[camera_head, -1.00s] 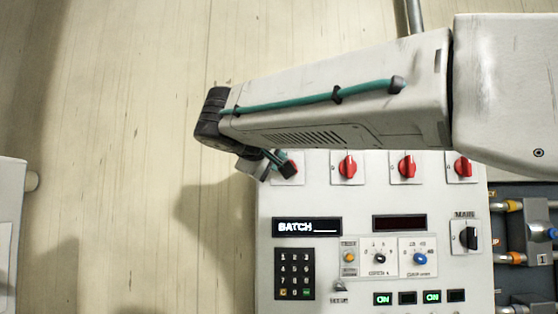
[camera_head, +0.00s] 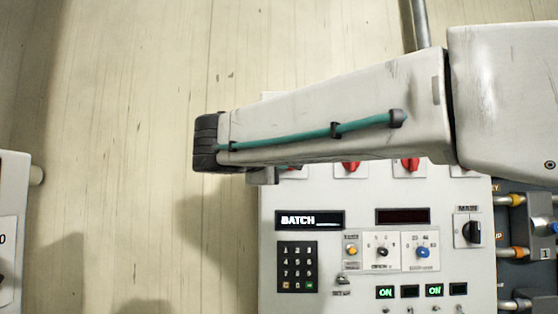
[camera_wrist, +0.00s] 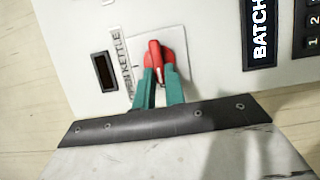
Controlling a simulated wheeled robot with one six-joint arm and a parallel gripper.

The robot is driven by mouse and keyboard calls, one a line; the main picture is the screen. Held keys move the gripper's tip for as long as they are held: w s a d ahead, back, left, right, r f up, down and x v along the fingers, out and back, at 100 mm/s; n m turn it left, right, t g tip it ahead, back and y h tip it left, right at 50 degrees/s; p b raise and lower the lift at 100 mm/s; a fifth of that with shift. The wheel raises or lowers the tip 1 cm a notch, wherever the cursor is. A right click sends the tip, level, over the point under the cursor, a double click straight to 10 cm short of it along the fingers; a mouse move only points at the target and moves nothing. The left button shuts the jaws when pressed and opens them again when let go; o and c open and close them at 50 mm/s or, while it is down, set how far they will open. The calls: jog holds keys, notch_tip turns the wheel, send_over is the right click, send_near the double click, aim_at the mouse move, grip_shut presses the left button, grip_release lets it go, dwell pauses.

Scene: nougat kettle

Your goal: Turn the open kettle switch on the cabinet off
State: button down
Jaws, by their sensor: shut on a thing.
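The red kettle switch (camera_wrist: 154,52) is on a white square plate (camera_wrist: 175,40) on the cabinet (camera_wrist: 75,22) in the wrist view. Its plate carries a label reading KETTLE, running sideways. The red handle points nearly up and down in that view. My gripper (camera_wrist: 159,74) has teal fingers, and their tips are closed on the lower part of the handle. In the head view my arm hides the gripper and nearly all of this switch.
A dark slot (camera_wrist: 103,71) sits beside the label. Other red switches (camera_head: 350,168) (camera_head: 410,165) line the cabinet's upper edge in the head view, partly under my arm. Below are a BATCH display (camera_head: 310,220), a keypad (camera_head: 297,267) and dials. Pipes stand at the right.

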jog(key=c, duration=1.5)
grip_release()
jog(key=shift+o, duration=0.2)
jog(key=v, duration=0.7)
jog(key=shift+s+a, duration=0.2)
jog(key=shift+s, duration=0.15)
jog(key=shift+f, duration=0.15)
